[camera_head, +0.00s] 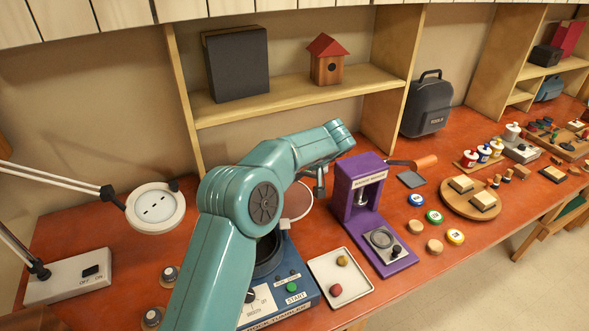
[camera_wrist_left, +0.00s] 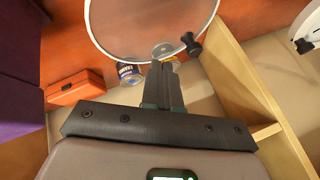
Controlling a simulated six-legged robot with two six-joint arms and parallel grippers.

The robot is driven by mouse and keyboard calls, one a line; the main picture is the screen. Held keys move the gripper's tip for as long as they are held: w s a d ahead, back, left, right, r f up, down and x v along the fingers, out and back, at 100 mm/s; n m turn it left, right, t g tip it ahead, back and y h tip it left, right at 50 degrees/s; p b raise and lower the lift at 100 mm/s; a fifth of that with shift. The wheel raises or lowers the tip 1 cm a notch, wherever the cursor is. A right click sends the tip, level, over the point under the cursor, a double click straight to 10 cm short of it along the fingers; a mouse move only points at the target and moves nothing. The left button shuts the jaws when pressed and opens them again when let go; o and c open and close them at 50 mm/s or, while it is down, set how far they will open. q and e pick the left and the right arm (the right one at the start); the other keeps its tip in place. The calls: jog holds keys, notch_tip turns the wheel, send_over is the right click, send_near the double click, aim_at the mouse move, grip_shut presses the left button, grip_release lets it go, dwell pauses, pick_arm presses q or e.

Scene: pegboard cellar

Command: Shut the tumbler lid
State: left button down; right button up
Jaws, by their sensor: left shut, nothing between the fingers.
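The blue rock tumbler (camera_head: 308,290) stands on the red bench, its dark drum (camera_head: 268,262) partly hidden behind my left arm. Its round see-through lid (camera_head: 298,203) is raised, tilted up at the back of the drum. In the left wrist view the lid (camera_wrist_left: 140,25) fills the top middle, with a black knob (camera_wrist_left: 192,44) at its rim. My left gripper (camera_head: 320,186) is beside the raised lid and empty. In the wrist view its shut fingers (camera_wrist_left: 163,68) overlap the lid's lower rim; I cannot tell whether they touch it. My right gripper is not in view.
A white tray (camera_head: 352,294) with small stones lies right of the tumbler, and a purple press (camera_head: 344,205) stands behind it. A lamp (camera_head: 155,206) is at left. A wooden shelf (camera_head: 225,112) rises behind. Several paint pots and discs lie further right.

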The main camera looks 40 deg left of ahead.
aim_at(289, 197)
pick_arm(q)
jog(key=x, duration=0.3)
jog(key=shift+d+f, duration=0.1)
jog(key=shift+f, duration=0.05)
jog(key=s+a, duration=0.1)
jog(key=a, duration=0.1)
jog(key=s+a+f+p, duration=0.1)
jog(key=shift+s+a, duration=0.2)
jog(key=shift+a, duration=0.2)
jog(key=shift+d+r, duration=0.1)
jog(key=shift+s, duration=0.15)
